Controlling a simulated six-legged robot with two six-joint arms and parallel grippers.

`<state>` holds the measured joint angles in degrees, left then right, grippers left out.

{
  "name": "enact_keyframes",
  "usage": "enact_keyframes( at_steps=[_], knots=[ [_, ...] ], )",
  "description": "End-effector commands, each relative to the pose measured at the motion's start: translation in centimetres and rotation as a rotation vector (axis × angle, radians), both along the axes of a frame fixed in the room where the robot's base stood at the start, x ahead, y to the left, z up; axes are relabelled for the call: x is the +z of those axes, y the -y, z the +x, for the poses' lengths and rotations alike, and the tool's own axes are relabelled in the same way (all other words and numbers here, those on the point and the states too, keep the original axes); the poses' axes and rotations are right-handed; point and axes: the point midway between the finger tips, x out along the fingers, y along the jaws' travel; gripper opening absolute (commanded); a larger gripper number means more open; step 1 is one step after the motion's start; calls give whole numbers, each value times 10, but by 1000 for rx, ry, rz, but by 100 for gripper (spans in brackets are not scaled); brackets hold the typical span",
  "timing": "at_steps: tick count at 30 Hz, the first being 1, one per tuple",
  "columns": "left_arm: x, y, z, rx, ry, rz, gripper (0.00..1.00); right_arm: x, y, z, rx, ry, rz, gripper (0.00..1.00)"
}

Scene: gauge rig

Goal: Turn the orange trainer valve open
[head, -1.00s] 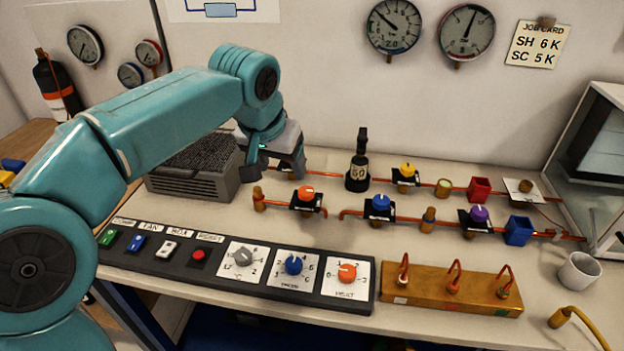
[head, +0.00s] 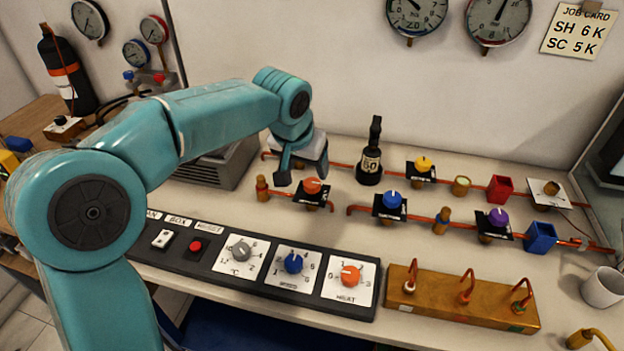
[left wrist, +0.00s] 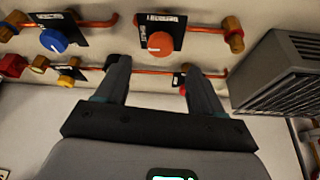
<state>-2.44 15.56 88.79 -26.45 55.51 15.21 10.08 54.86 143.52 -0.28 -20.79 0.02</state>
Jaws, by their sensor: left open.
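The orange trainer valve (head: 312,186) is a round orange knob with a white mark, on a black plate along a copper pipe at the back of the bench. It also shows in the left wrist view (left wrist: 160,43), upper middle, with its plate lettering upside down. My left gripper (head: 302,176) is just behind and above the orange knob in the head view. In the left wrist view its two fingers (left wrist: 154,66) are spread and empty, and the knob shows beyond the gap between the tips. They look apart from the knob. My right gripper is in neither view.
A blue knob (head: 390,200), a yellow knob (head: 423,164) and a purple knob (head: 497,217) sit on neighbouring plates. A black bottle (head: 370,160) stands right of my gripper. A grey vented box (head: 225,165) is to the left. The control panel (head: 320,298) lies in front.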

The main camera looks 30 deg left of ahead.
Motion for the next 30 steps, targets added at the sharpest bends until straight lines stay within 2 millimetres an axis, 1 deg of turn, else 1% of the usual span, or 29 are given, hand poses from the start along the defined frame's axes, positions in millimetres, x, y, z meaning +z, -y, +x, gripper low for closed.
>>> enact_keyframes(
  at_steps=[1,3,6,9,15,22,23,24,26,27,30],
  knots=[
    [-14,0,4,-1,-6,1,68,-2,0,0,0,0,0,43],
    [-28,-1,11,-1,-5,1,68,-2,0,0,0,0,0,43],
    [-44,-1,19,-1,-4,0,68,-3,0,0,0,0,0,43],
    [-56,-2,25,0,-2,0,68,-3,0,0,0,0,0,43],
    [-65,-2,31,0,0,0,68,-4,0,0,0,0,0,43],
    [-66,-2,31,0,0,0,68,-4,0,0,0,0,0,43],
    [-66,-2,31,0,0,0,58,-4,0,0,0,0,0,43],
    [-65,-2,31,0,0,0,45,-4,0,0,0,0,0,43],
    [-65,-2,31,0,0,0,25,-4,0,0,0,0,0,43],
    [-65,-2,31,0,0,0,12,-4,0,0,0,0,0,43],
    [-65,-2,31,0,0,0,11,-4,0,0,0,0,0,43]
  ],
)
